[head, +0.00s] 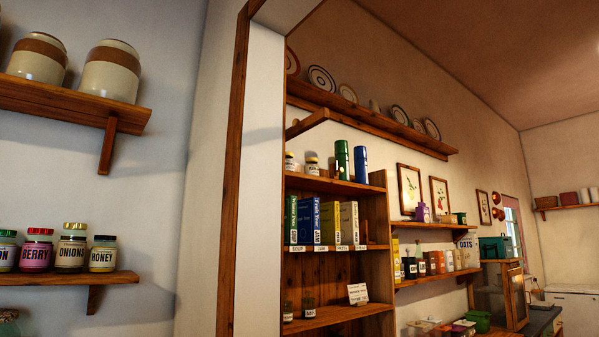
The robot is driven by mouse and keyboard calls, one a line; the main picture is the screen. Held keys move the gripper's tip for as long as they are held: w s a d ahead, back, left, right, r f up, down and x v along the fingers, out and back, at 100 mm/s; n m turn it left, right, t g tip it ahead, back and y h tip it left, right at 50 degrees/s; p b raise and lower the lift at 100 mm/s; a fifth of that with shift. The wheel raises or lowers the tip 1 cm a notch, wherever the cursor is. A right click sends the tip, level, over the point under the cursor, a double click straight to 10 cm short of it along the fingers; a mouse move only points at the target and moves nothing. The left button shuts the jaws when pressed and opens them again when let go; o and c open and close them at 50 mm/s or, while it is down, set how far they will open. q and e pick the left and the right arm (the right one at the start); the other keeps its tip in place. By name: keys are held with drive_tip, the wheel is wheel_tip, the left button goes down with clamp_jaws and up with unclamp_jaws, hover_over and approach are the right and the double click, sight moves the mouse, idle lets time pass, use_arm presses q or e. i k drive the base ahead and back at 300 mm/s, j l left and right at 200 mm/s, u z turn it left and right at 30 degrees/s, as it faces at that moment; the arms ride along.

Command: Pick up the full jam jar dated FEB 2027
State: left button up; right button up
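No jar with a readable FEB 2027 date shows. In the pine shelving unit (376,225), two small jars with pale lids, one (312,166) in plainer view, stand on the upper board at the left. On a lower board stand two dark glass jars with white labels, one at the front left (287,312) and one (308,308) beside it. Their labels are too small to read, and I cannot tell whether they are full or hold jam. The doorway edge hides the unit's left part. Neither of my grippers is in view.
A wooden post (232,180) and white wall end stand left of the unit. A left wall shelf (70,278) holds jars labelled BERRY (37,250), ONIONS (71,249) and HONEY (103,255). A white card (358,293) stands on the unit's lower board, right of the dark jars.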

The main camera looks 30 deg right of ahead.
sight(290, 162)
drive_tip(key=i+l, duration=0.1)
drive_tip(key=l, duration=0.25)
drive_tip(key=i+l, duration=0.1)
drive_tip(key=l, duration=0.25)
drive_tip(key=l+z, duration=0.1)
drive_tip(key=l, duration=0.25)
drive_tip(key=i+l, duration=0.2)
drive_tip(key=l, duration=0.15)
drive_tip(key=i+l+z, duration=0.1)
drive_tip(key=l, duration=0.25)
drive_tip(key=i+l, duration=0.25)
drive_tip(key=i+l+z, duration=0.1)
drive_tip(key=i+l, duration=0.15)
drive_tip(key=i, duration=0.2)
